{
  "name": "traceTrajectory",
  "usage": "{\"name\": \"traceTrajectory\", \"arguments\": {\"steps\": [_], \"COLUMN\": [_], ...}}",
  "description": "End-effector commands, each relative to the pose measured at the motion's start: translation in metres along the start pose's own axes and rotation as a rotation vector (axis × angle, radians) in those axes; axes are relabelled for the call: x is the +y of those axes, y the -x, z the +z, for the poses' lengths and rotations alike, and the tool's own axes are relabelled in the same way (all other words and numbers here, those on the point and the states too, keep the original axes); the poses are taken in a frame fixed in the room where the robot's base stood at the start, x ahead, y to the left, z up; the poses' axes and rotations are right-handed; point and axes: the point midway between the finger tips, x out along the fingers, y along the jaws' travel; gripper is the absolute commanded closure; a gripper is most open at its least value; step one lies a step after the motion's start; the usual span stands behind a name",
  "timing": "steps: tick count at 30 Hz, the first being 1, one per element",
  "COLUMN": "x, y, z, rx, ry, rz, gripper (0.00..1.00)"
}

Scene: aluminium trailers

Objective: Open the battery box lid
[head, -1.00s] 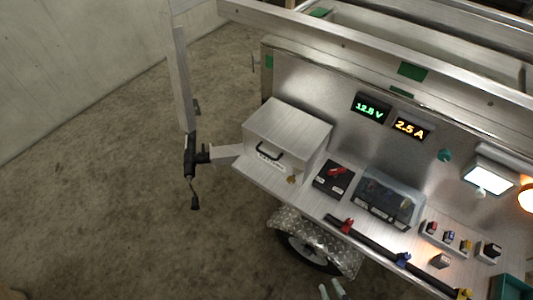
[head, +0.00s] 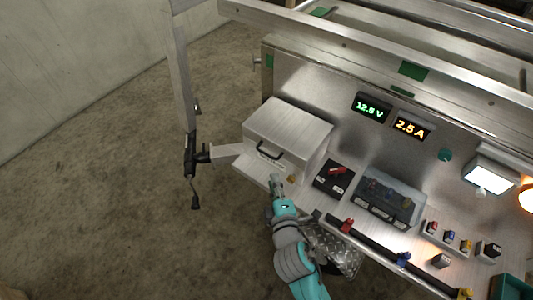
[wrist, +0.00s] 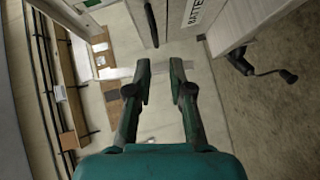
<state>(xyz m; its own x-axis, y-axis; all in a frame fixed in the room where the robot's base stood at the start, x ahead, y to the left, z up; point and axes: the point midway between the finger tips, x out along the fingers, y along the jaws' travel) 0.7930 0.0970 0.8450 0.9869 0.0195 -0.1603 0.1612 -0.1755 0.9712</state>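The battery box (head: 300,125) is a brushed-metal box on the left end of the trailer shelf, and its lid is shut. My gripper (head: 275,179) is in front of the box, just below the handle in the head view, and hides part of the front. In the wrist view my gripper (wrist: 160,65) is open and empty. The dark handle (wrist: 151,22) lies beyond the fingertips there, apart from them, beside the label (wrist: 194,12) on the box front.
Right of the box are a black switch panel (head: 334,178) with a red switch and a clear-covered fuse box (head: 388,198). A black rail (head: 375,247) with coloured clamps runs along the shelf front. A jack (head: 191,160) stands left. The floor at left is clear.

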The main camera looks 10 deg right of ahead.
Motion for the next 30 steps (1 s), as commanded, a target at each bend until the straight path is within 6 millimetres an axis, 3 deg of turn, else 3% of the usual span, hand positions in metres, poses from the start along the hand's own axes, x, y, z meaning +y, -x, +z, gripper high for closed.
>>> {"name": "traceTrajectory", "arguments": {"steps": [8,21,30], "x": [0.007,0.008,0.007], "y": [-0.020,-0.091,-0.115], "z": [-0.005,-0.004,-0.004], "rx": [-0.008,-0.008,-0.007], "ry": [0.030,0.029,0.028], "rz": [0.010,0.009,0.008], "gripper": [0.79,0.79,0.79]}}
